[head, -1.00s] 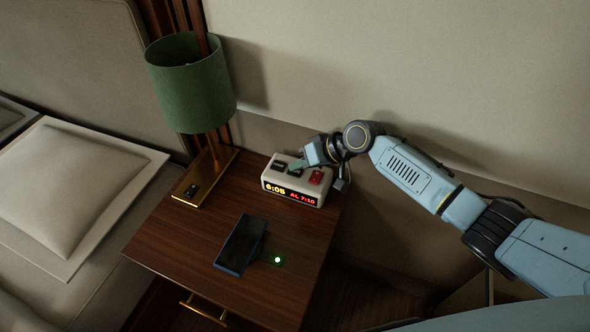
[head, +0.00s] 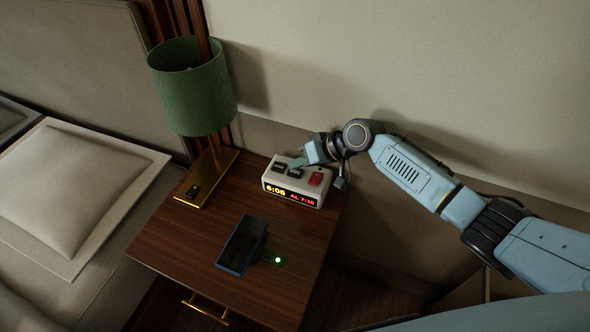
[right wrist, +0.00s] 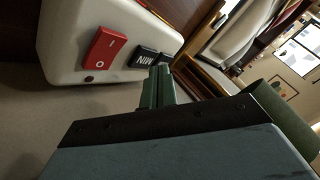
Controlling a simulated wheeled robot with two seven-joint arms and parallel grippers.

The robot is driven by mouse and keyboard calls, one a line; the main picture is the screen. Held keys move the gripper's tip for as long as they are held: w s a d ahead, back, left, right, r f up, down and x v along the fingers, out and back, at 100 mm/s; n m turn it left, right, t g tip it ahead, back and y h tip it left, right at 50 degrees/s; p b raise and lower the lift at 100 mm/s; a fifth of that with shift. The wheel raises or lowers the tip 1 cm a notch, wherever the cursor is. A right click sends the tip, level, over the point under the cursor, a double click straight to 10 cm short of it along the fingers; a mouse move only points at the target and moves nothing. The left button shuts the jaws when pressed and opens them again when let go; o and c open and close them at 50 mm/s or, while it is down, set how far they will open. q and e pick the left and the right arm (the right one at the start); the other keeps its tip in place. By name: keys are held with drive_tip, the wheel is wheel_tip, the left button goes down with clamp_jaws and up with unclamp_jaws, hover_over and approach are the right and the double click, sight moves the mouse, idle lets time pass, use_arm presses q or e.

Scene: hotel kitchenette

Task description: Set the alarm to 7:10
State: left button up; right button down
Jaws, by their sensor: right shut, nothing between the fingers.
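The white alarm clock (head: 267,174) stands on the nightstand's back edge. Its lit front reads about 6:05 in yellow and AL 7 with minutes too small to read surely in red. On top are a dark HOUR-side button (head: 279,168), a dark MIN button (right wrist: 144,60) and a red I/O switch (head: 315,179), also large in the right wrist view (right wrist: 104,48). My right gripper (head: 296,163) is shut and empty, its green fingertips over the dark buttons. In the right wrist view its fingertips (right wrist: 158,85) are close to the MIN button; I cannot tell whether they touch. My left gripper is out of view.
A green lamp (head: 193,88) on a brass base stands left of the clock. A dark phone (head: 242,245) lies on the nightstand (head: 180,245), beside a small green light (head: 278,260). The bed (head: 70,190) is at the left, the wall behind.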

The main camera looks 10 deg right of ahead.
sight(299, 173)
wheel_tip(299, 173, up, 5)
drive_tip(key=p, duration=0.5)
drive_tip(key=shift+r, duration=0.1)
idle(0.7)
